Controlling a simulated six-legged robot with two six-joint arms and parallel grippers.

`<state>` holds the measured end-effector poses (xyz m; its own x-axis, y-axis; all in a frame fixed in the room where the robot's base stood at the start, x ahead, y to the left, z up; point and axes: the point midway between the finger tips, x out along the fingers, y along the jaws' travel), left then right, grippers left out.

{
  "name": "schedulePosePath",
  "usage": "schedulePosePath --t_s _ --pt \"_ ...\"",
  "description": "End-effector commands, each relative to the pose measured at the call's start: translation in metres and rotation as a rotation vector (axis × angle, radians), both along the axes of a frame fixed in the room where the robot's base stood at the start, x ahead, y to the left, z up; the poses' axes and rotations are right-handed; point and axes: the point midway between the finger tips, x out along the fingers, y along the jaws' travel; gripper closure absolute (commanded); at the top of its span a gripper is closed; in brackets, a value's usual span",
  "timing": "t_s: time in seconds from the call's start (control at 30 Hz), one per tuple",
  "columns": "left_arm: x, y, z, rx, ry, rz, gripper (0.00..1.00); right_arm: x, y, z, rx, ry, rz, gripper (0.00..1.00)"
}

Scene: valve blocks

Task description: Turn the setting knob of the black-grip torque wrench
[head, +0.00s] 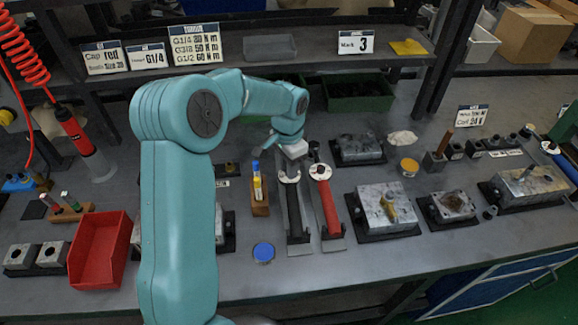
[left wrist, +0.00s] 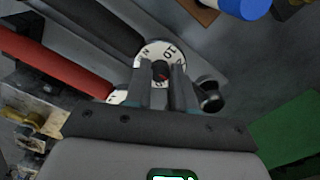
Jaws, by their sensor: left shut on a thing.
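The black-grip torque wrench (head: 296,212) lies on the bench with its round white dial (head: 289,177) at the far end. In the left wrist view the numbered dial (left wrist: 157,51) is just beyond my left gripper (left wrist: 161,75). The two fingers are shut on the small dark setting knob (left wrist: 160,69), with a red mark, at the dial's middle; the fingers partly hide it. A red-grip torque wrench (head: 329,205) lies right beside it, with its own white dial (head: 320,171). My right gripper is in neither view.
A wooden block with yellow and blue markers (head: 258,195) stands close left of the wrench. A blue cap (head: 264,252) lies in front. Valve blocks (head: 387,210) stand to the right, a red bin (head: 98,250) to the left. The bench's front strip is mostly clear.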

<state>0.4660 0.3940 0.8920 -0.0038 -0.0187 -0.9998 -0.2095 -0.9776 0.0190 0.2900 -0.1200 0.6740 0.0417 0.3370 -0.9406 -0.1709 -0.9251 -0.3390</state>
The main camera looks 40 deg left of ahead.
Motion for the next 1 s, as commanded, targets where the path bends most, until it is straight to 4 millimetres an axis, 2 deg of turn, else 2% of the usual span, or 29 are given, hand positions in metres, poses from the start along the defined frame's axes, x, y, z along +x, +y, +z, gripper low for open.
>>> schedulePosePath --t_s 0.4,0.43,0.5,0.83,1.0 --pt "0.0003 0.0002 0.0011 0.001 -0.002 0.008 1.0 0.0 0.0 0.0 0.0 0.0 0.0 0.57" --pt "0.0003 0.0002 0.0011 0.001 -0.002 0.008 0.73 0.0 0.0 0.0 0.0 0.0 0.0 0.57" --pt "0.0003 0.0002 0.001 0.001 -0.002 0.008 0.5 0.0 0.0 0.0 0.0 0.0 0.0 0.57" --pt "-0.0002 -0.0005 0.0 -0.001 0.001 -0.002 0.5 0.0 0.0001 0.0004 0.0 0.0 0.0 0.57" --pt "-0.0006 -0.0006 0.001 -0.002 0.004 -0.125 0.5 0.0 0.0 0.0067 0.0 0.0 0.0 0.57"
